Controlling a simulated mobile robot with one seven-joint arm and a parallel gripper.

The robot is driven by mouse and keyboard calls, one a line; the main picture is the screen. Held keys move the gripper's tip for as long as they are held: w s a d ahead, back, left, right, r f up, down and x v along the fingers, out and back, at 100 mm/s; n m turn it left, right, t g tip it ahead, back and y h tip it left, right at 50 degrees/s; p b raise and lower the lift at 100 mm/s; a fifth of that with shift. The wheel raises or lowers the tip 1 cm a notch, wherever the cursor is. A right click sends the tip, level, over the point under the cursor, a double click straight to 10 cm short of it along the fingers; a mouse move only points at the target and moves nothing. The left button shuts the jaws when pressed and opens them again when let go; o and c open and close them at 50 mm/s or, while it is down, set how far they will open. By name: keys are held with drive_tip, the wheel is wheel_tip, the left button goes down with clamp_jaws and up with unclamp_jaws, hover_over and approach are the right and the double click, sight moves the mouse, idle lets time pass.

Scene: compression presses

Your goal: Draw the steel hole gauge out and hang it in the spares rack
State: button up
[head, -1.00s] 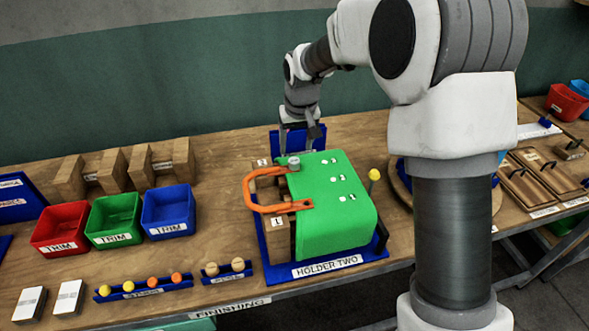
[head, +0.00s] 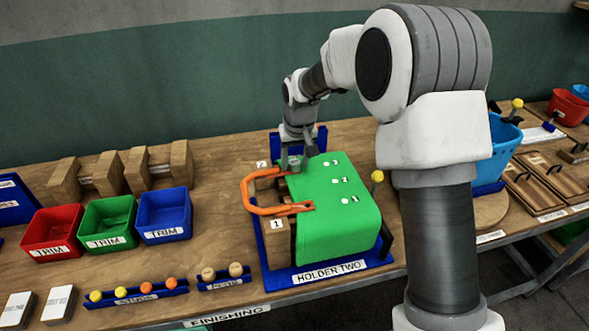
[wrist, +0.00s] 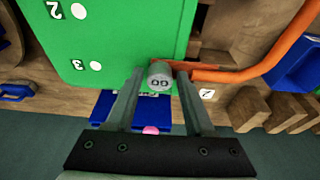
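The steel hole gauge shows in the wrist view as a short grey cylinder (wrist: 160,76) with two marks on its end face, at the edge of the green block (wrist: 120,35). My gripper (wrist: 161,74) has its two fingers on either side of the gauge, with a narrow gap visible, so it looks open around it. In the head view my gripper (head: 297,163) points down at the back left corner of the green block (head: 335,215), hiding most of the gauge. I cannot make out a label that names the spares rack.
An orange curved handle (head: 250,195) sticks out left of the block, close to the gauge. A blue upright board (head: 320,138) stands behind it. Red (head: 55,228), green (head: 108,222) and blue (head: 165,213) TRIM bins stand left. A yellow-topped knob (head: 377,177) rises at right.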

clamp_jaws()
drive_tip(key=shift+r, duration=0.2)
drive_tip(key=shift+r+p, duration=0.35)
drive_tip(key=shift+w+p+v, duration=0.2)
drive_tip(key=shift+p+v, duration=0.45)
drive_tip(key=shift+v, duration=0.3)
idle(0.3)
drive_tip(key=shift+w+p+v, duration=0.2)
drive_tip(key=shift+p+v, duration=0.45)
drive_tip(key=shift+v, duration=0.35)
drive_tip(key=shift+w+p+v, duration=0.25)
drive_tip(key=shift+p+v, duration=0.35)
drive_tip(key=shift+v, duration=0.35)
drive_tip(key=shift+a+r, duration=0.15)
drive_tip(key=shift+a, duration=0.05)
